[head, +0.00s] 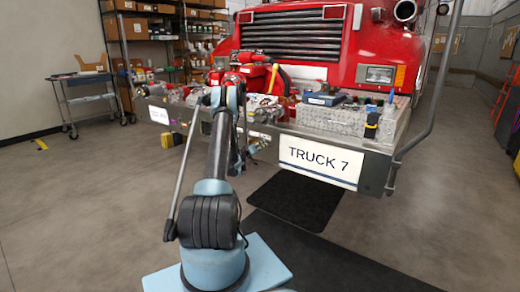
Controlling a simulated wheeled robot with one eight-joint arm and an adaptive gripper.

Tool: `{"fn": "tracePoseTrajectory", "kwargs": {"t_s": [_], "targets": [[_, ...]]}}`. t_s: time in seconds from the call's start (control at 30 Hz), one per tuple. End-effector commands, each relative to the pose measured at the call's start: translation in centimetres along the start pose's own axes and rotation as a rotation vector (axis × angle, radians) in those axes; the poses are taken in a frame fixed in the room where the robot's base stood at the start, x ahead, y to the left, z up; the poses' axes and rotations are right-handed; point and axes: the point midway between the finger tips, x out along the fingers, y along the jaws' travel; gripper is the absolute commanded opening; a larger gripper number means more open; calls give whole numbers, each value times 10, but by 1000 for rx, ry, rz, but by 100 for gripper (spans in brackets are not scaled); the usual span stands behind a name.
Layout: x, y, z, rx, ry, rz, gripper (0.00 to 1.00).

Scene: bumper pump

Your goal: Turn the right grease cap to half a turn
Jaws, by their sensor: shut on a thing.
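My arm rises from the bottom of the head view to the truck's front bumper. Its far end meets the cluster around the red pump (262,72). I cannot make out my gripper's fingers, which are hidden behind my own arm or lost among the fittings.
The metal bumper (376,145) carries a dark blue box (325,99) and several small items right of the pump. A tall curved rail (437,95) stands at its right end. Dark mats (296,200) lie below. A cart (88,98) stands far left. Floor is open on both sides.

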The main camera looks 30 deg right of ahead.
Motion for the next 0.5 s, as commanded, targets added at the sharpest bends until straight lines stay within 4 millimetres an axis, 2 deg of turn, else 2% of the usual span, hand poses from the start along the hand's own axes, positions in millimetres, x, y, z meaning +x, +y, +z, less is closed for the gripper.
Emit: {"fn": "tracePoseTrajectory", "kwargs": {"t_s": [0.5], "targets": [[0, -2, -2, 485, -7, -4, 10]]}}
